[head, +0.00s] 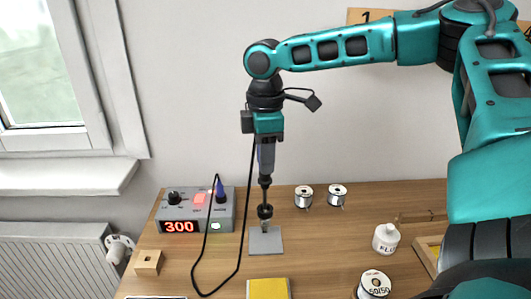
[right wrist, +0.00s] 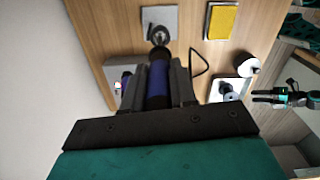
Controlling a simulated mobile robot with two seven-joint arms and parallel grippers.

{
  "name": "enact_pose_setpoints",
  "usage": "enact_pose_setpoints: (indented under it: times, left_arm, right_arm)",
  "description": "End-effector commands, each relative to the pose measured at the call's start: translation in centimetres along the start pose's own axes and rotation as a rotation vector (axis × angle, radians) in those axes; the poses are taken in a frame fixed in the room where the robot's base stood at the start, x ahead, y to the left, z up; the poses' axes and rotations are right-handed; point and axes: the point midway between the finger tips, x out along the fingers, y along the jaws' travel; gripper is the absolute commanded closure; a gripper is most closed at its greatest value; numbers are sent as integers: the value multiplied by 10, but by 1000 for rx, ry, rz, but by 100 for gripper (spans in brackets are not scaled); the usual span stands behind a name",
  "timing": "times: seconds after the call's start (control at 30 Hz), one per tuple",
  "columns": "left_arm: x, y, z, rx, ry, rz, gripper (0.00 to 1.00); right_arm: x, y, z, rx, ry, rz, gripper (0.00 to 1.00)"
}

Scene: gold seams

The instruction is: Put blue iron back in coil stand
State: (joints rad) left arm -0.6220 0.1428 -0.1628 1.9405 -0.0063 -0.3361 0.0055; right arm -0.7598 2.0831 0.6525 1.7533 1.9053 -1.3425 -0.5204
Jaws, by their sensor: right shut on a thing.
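The blue iron (head: 266,158) hangs upright, tip down, in my right gripper (head: 267,140). In the right wrist view its blue handle (right wrist: 158,82) lies between the two fingers, which are shut on it. The coil stand has a grey square base (head: 275,244) and a dark coil (head: 265,212), with the iron lined up above it. The iron's lower end meets the coil's top; how deep the tip reaches is hidden. The stand's base also shows in the right wrist view (right wrist: 150,14). My left gripper (right wrist: 262,97) appears small there, away from the stand; its opening is unclear.
A grey station (head: 180,211) reading 300 stands left of the stand, and the iron's black cable (head: 240,255) loops between them. A yellow pad (head: 268,289) lies in front. Two spools (head: 304,197) stand behind right, a white bottle (head: 386,238) and another spool (head: 374,284) to the right.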

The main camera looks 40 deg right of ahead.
Motion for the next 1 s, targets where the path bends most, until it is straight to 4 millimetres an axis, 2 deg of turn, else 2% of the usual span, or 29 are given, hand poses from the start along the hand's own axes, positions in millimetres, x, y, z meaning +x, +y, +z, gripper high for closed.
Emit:
enact_pose_setpoints:
  times: [0.4,1.0]
  left_arm:
    - [1,0,1,0,0,0,57]
    - [-2,0,0,0,-4,1,57]
  right_arm:
    - [10,0,0,0,-1,0,100]
    - [10,0,0,-1,-1,1,100]
